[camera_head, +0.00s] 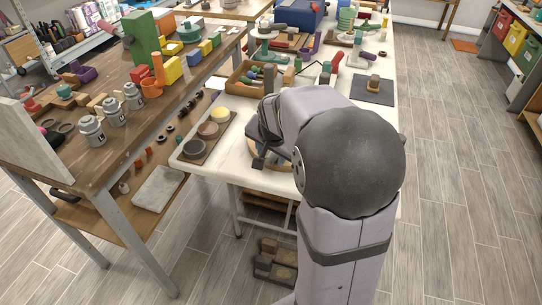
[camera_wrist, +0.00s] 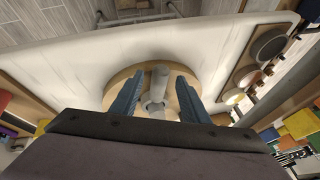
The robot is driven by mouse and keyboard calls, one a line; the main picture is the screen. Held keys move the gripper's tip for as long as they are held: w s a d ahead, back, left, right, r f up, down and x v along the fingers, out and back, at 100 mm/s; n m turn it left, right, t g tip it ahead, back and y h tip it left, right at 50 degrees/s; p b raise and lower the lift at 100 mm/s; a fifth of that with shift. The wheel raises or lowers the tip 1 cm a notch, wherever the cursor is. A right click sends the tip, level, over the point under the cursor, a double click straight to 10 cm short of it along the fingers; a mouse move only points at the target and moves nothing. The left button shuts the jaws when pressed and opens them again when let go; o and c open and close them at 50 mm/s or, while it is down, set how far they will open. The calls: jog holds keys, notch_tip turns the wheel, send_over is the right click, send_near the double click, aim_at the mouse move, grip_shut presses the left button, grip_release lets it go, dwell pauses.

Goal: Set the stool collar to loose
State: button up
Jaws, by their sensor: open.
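The stool shows in the wrist view as a round wooden disc (camera_wrist: 122,77) with a grey post (camera_wrist: 160,78) at its middle. A wider grey collar (camera_wrist: 152,106) surrounds the post's near part. I cannot read any loose or tight mark on it. My gripper (camera_wrist: 160,80) is open, with one blue-grey finger on each side of the post and a gap visible on both sides. In the head view, my arm hides most of the stool; only part of the wooden disc (camera_head: 254,153) shows beside my gripper (camera_head: 259,162).
The stool stands on a white table (camera_head: 228,171), near its front edge. A wooden tray (camera_head: 186,162) with three round pots lies to the left in the head view. A wooden box (camera_head: 236,84) of small parts and a dark mat (camera_head: 373,96) are farther back.

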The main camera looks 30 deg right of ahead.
jog(key=shift+x, duration=0.95)
grip_shut()
